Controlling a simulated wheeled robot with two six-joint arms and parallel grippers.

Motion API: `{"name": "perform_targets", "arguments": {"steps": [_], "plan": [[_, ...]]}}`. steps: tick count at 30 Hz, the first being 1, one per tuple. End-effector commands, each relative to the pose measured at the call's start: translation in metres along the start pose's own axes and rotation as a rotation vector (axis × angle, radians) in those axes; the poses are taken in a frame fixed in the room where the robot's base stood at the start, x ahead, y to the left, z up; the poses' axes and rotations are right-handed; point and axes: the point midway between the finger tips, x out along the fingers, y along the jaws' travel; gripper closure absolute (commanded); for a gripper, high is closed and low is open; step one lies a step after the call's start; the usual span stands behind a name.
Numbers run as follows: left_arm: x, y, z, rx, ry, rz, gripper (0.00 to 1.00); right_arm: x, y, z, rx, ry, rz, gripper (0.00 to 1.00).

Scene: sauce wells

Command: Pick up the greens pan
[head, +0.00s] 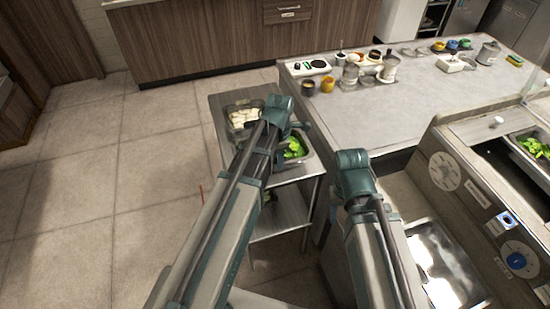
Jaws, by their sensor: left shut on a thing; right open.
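The greens pan (311,163) is a steel pan with bright green leaves, at the right side of the steel cart's top. My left arm reaches over the cart, and my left gripper (297,127) is at the far edge of this pan, shut on it. The fingers are small and partly hidden by the arm, as is the pan's left part. I cannot tell whether the pan is lifted off the cart. My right gripper (337,192) is open and empty, apart from the pan, between the cart and the counter. Its fingers are mostly hidden behind the wrist.
A pan of white pieces (241,116) is on the cart (218,101), left of the greens. The grey counter (440,95) holds jars and bowls. A well with greens (537,147) is at right.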

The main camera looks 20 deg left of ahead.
Motion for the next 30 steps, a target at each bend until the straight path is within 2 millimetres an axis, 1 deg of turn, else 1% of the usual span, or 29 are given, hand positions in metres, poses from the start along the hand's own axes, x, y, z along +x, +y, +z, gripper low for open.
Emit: {"name": "perform_targets", "arguments": {"steps": [5, 8, 14, 24, 27, 30], "plan": [[-0.005, 0.0, 0.0, 0.0, 0.0, 0.0, 1.0, -0.005, 0.001, 0.0, 0.0, 0.0, 0.0, 0.5], [-0.012, 0.0, 0.0, 0.0, 0.0, 0.0, 1.0, -0.012, 0.001, 0.001, 0.0, 0.0, 0.0, 0.5], [-0.036, 0.0, 0.0, 0.0, 0.0, 0.0, 1.0, -0.035, 0.003, 0.002, 0.0, 0.0, 0.0, 0.5], [-0.087, 0.0, 0.0, 0.0, 0.0, 0.0, 1.0, -0.087, 0.008, 0.005, 0.0, 0.0, 0.0, 0.5], [-0.097, 0.0, 0.0, 0.0, 0.0, 0.0, 1.0, -0.096, 0.009, 0.006, 0.0, 0.0, 0.0, 0.5], [-0.101, 0.0, 0.0, 0.0, 0.0, 0.0, 1.0, -0.1, 0.01, 0.006, 0.0, 0.0, 0.0, 0.5]]}}
